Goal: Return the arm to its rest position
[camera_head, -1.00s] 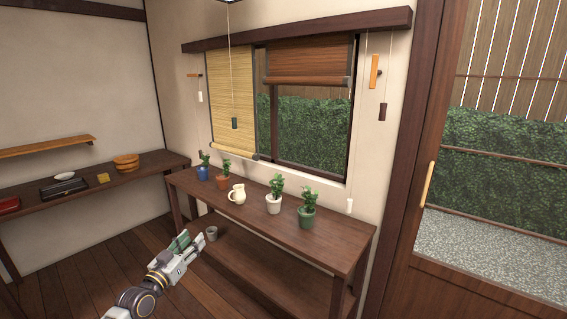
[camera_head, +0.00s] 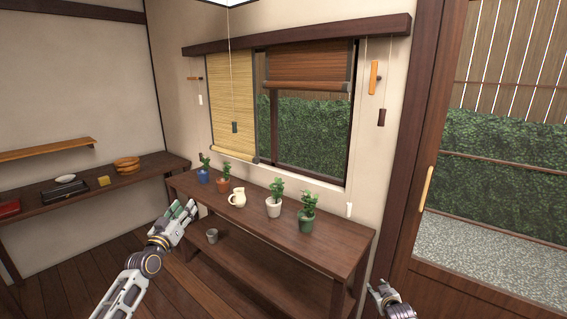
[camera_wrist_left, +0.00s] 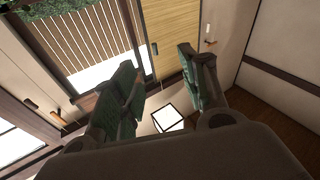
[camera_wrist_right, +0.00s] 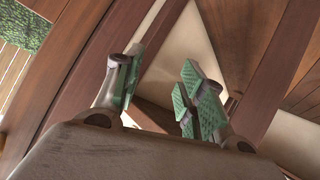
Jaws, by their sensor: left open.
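My left gripper (camera_head: 182,210) is raised in front of the left end of the plant bench (camera_head: 335,245). In the left wrist view its two green-padded fingers (camera_wrist_left: 160,82) stand apart with nothing between them. My right gripper (camera_head: 377,287) shows at the bottom edge of the head view, right of the bench's near end. In the right wrist view its fingers (camera_wrist_right: 160,95) are spread and hold nothing.
The bench carries several potted plants and a cream jug (camera_head: 237,197); a grey cup (camera_head: 212,236) is on its lower shelf. A side table (camera_head: 95,185) stands at left. A wooden door (camera_head: 412,225) is at right. Blinds (camera_head: 232,100) hang above.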

